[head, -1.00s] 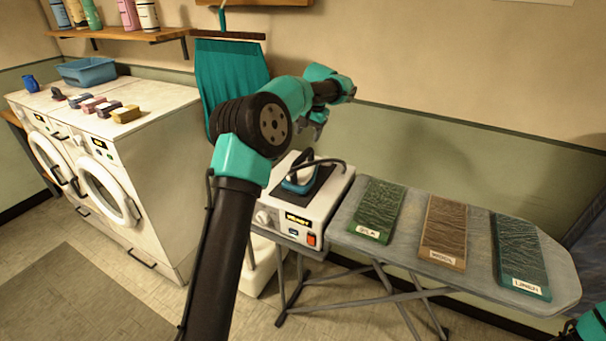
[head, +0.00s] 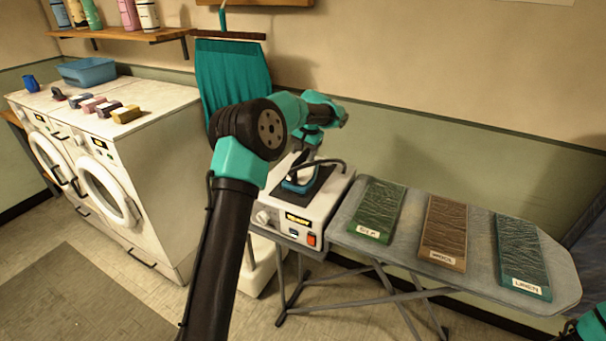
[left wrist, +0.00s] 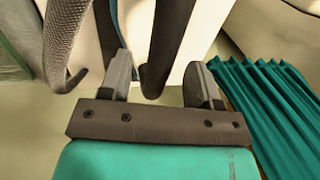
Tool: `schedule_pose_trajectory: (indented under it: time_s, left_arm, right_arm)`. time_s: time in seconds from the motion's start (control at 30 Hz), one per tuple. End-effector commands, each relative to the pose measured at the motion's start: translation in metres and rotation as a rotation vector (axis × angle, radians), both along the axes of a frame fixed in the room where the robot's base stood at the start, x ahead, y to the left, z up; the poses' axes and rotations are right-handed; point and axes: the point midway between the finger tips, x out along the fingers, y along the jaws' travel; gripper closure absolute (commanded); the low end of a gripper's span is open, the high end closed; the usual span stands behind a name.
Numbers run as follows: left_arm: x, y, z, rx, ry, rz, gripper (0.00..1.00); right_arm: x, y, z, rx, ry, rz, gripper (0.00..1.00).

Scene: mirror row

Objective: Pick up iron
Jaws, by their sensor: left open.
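The iron (head: 298,185) has a blue body and a dark handle, and rests on the dark pad of a white station at the left end of the ironing board. My left gripper (head: 309,152) points down just above and behind the handle, partly covering it. In the left wrist view its two grey fingers (left wrist: 161,85) are apart. A dark bar, which looks like the iron's handle (left wrist: 167,45), shows between them; whether they touch it, I cannot tell. Only a bit of my right arm shows at the lower right corner.
The white station (head: 322,207) has a lit display and a red switch. Green, brown and teal cloth panels lie on the ironing board (head: 400,252). A teal curtain (head: 228,75) hangs behind my left arm. A dark cord arches over the iron. White washers (head: 150,130) stand left.

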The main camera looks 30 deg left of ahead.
Motion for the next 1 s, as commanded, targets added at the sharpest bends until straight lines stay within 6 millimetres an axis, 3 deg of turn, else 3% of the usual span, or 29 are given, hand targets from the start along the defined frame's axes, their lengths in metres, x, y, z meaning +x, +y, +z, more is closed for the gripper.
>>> schedule_pose_trajectory:
  time_s: [0.3, 0.8, 1.0]
  left_arm:
    - [-0.001, 0.007, -0.039, 0.000, 0.003, 0.001, 0.43]
    - [-0.001, 0.008, -0.041, 0.000, 0.001, 0.000, 0.43]
    - [-0.001, 0.008, -0.041, 0.000, 0.001, 0.000, 0.60]
  right_arm:
    - [0.000, 0.000, 0.000, 0.000, 0.000, 0.000, 0.57]
    - [0.000, 0.000, 0.000, 0.000, 0.000, 0.000, 0.57]
    - [0.000, 0.000, 0.000, 0.000, 0.000, 0.000, 0.57]
